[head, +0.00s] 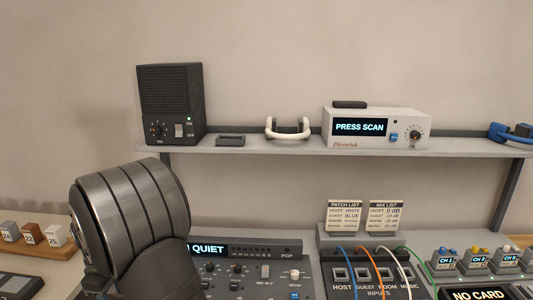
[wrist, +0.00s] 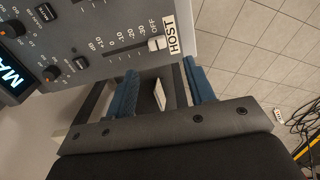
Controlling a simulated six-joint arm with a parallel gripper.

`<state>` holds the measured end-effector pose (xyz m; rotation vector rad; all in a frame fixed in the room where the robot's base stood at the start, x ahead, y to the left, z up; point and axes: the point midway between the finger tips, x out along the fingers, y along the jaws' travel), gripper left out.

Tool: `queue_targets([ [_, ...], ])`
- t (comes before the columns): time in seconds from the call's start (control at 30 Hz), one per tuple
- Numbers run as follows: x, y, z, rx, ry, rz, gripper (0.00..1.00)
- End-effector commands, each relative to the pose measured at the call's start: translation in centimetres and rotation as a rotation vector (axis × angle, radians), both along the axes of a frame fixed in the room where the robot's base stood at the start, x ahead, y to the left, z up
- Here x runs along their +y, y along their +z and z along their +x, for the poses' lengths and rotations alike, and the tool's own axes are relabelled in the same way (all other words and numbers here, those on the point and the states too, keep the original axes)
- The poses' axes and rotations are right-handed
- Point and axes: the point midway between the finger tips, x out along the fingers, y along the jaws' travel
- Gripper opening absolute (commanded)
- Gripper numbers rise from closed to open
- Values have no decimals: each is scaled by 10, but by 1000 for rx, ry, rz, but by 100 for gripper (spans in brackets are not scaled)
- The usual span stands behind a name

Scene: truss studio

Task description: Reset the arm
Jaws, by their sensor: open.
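My gripper (wrist: 160,72) shows in the wrist view with two blue ribbed fingers spread apart. It is open, and I see nothing held between the fingers. A small pale piece (wrist: 159,95) shows in the gap between them; I cannot tell what it is. The fingertips point toward the edge of a grey mixer panel (wrist: 120,25), near a fader beside the HOST label (wrist: 173,37). I cannot tell whether they touch the panel. In the head view my dark arm fills the lower left, and the gripper itself is not visible there.
A shelf (head: 240,148) along the wall carries a black speaker (head: 171,100), a white headset (head: 288,129) and a PRESS SCAN box (head: 375,127). Below it stand a patch panel (head: 345,291) with coloured cables and label cards (head: 345,216). Tiled floor (wrist: 265,50) lies beyond the panel edge.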

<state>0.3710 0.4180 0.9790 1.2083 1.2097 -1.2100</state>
Motion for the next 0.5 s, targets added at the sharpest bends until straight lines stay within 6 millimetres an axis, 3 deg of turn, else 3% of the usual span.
queue_targets([
  [0.2, -1, -45, 0, 2, 0, -3, 49],
  [0.5, 0, -81, 0, 0, 0, 0, 49],
])
